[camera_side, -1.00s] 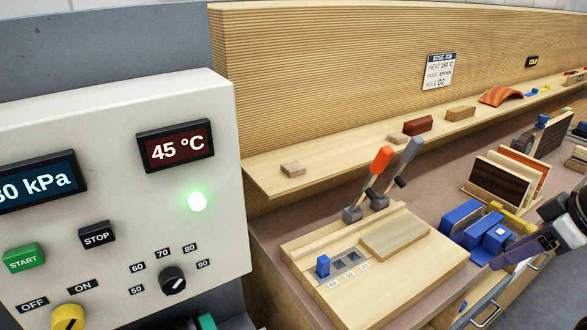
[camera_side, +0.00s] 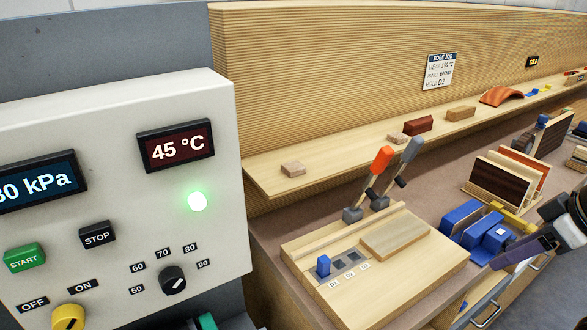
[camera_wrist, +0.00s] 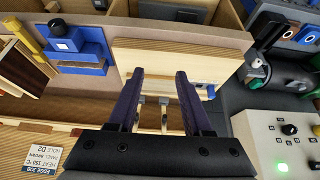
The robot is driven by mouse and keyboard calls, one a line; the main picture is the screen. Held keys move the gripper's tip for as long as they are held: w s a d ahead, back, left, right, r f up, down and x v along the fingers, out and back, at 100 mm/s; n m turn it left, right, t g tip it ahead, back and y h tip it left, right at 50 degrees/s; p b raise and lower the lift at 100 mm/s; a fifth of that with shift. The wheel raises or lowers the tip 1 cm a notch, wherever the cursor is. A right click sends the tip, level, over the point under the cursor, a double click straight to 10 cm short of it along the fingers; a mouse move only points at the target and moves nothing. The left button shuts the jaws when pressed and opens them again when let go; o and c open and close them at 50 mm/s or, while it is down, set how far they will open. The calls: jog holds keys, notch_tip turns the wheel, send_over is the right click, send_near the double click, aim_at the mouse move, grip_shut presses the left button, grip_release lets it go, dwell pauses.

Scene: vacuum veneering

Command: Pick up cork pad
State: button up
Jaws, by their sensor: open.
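Small speckled tan blocks lie on the long wooden shelf (camera_side: 345,165) in the side view. One block (camera_side: 292,169) is near the shelf's left end, and another (camera_side: 398,138) is farther right beside a dark red block (camera_side: 418,125). Either could be the cork pad; I cannot tell which. My gripper (camera_wrist: 158,74) is open and empty in the wrist view, its two dark purple fingers spread above the wooden fixture board (camera_wrist: 215,72). In the side view, a purple finger (camera_side: 522,250) shows at the right, well away from these blocks. No cork pad is clear in the wrist view.
The fixture board has two upright levers, one orange-tipped (camera_side: 382,158) and one grey (camera_side: 411,150), and a blue peg (camera_side: 323,265). The control box (camera_side: 110,200) fills the left.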

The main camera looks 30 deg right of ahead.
jog(key=o, duration=0.6)
jog(key=shift+c, duration=0.2)
